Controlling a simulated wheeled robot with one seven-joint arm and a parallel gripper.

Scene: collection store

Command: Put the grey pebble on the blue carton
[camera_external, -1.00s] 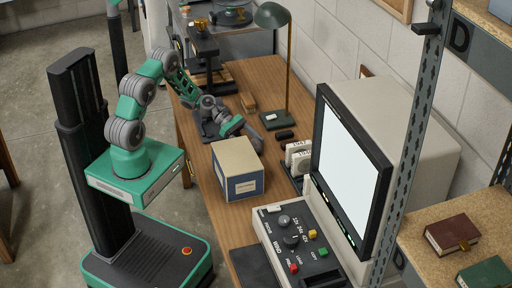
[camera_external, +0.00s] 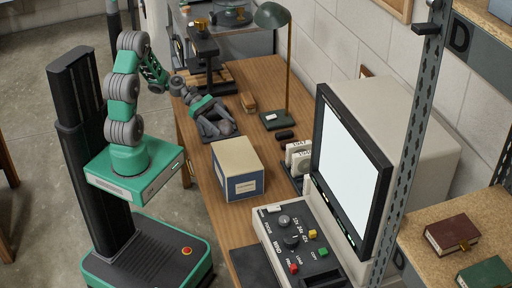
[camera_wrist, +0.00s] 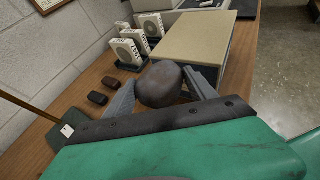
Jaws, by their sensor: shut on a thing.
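The grey pebble (camera_wrist: 160,86) is a dark, rounded stone held between the two fingers of my gripper (camera_wrist: 162,77). In the external view my gripper (camera_external: 217,130) is low over the wooden table, behind the carton and apart from it; the pebble is hard to make out there. The blue carton (camera_external: 246,187) stands on the table with a tan top, blue lower sides and a pale label. Its bare top (camera_wrist: 188,38) shows beyond the pebble in the wrist view.
A green lamp (camera_external: 275,119) and a small brown block (camera_external: 248,102) stand behind the carton. A dark small item (camera_external: 285,135) and white-framed pieces (camera_external: 299,157) are to its right. A control panel (camera_external: 295,240) and a large screen (camera_external: 350,170) stand in front and right.

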